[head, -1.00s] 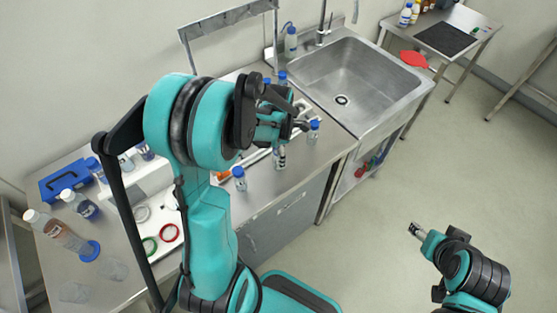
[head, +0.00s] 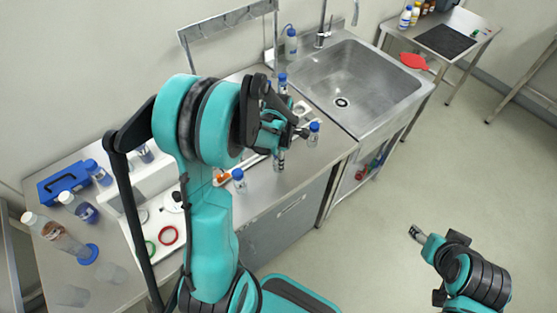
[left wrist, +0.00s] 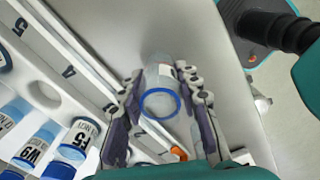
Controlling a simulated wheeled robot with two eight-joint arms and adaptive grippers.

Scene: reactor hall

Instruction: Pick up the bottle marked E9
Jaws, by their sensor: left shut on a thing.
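My left gripper (head: 295,143) is at the bench near the sink. In the left wrist view, its two fingers (left wrist: 162,80) are shut on a small clear bottle (left wrist: 160,101) with a blue ring facing the camera. I cannot read its marking, so I cannot tell whether it is E9. In the head view, a blue-capped bottle (head: 313,134) shows at the fingertips. Another blue-capped bottle (head: 239,181) stands apart on the counter. My right gripper (head: 414,232) is over the floor, far from the bottles; its jaws are too small to judge.
The sink (head: 350,75) is right of the gripper. A blue case (head: 65,182) and clear bottles stand at left.

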